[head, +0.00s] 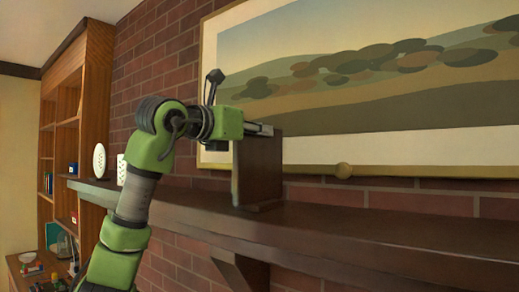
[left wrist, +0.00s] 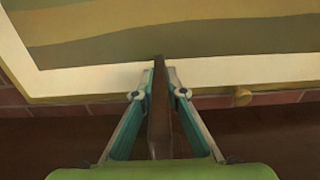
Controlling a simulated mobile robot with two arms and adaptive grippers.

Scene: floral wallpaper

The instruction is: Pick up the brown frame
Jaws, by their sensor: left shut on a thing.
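The brown frame (head: 258,172) stands upright on a dark wooden mantel shelf (head: 330,222), seen in the head view. My left gripper (head: 262,130) reaches its top edge from the left. In the left wrist view the frame (left wrist: 159,115) shows edge-on as a thin dark strip between the two fingers of my left gripper (left wrist: 159,95). The fingers are closed on it from both sides. In the head view the frame's base appears to be at the shelf surface; I cannot tell whether it touches. My right gripper is in neither view.
A large landscape picture (head: 400,130) hangs on the brick wall behind the shelf. A small round ball-like thing (head: 344,170) shows near its lower edge. White objects (head: 99,160) stand at the shelf's left end. A wooden bookcase (head: 88,95) is farther left. The shelf's right part is clear.

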